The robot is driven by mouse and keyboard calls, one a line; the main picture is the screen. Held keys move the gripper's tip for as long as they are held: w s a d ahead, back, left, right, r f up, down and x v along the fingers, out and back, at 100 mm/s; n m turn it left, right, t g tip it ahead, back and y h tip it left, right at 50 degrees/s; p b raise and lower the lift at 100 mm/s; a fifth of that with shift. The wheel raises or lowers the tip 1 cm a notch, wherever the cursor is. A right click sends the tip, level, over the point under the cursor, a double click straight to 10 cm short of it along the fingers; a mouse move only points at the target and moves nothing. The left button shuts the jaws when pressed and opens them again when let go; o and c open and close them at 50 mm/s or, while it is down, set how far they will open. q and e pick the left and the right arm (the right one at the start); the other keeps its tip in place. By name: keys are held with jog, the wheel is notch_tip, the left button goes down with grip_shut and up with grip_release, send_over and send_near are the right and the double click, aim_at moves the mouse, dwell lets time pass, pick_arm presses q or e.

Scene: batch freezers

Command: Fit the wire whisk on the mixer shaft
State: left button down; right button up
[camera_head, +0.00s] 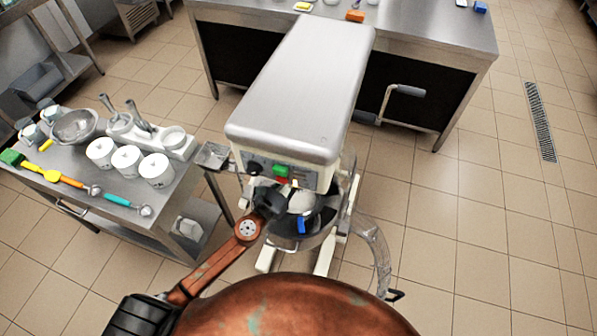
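The mixer (300,85) stands in the middle of the head view, with a large grey top cover and a pale front panel with a green button. My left gripper (285,208) is under the front of the mixer head, beside a pale rounded part (301,202). I cannot tell whether that part is the mixer's shaft housing or something held. The fingertips are small and partly hidden, so their opening is unclear. A small blue piece (301,225) shows just below. I cannot make out the wire whisk or the bare shaft. My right gripper is not in view.
A clear curved guard (374,250) hangs at the mixer's right. A steel table (190,190) at the left carries white canisters (126,160), a metal bowl (75,125) and colourful utensils. A steel counter (440,40) stands behind. The tiled floor at the right is clear.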

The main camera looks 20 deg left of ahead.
pick_arm(q)
jog(key=shift+r+p, duration=0.45)
jog(key=shift+r, duration=0.05)
dwell(1.5)
jog(key=shift+d+r+n+y+p, duration=0.1)
jog(key=shift+n+y+p, duration=0.3)
jog(key=shift+y+p, duration=0.3)
jog(key=shift+n+t+y+p, duration=0.5)
jog(key=shift+n+y+p, duration=0.6)
jog(key=shift+y+p, duration=0.25)
jog(key=n+y, duration=0.1)
jog(key=y, duration=0.1)
jog(key=shift+d+y+p, duration=0.15)
jog(key=shift+y+p, duration=0.2)
jog(key=n+y, duration=0.2)
jog(key=shift+y, duration=0.4)
jog(key=c, duration=2.3)
grip_release()
jog(key=shift+f+n+g+y, duration=0.2)
jog(key=shift+n+g+y, duration=0.1)
jog(key=shift+n+y, duration=0.1)
jog(key=o, duration=0.5)
jog(key=shift+o, duration=0.2)
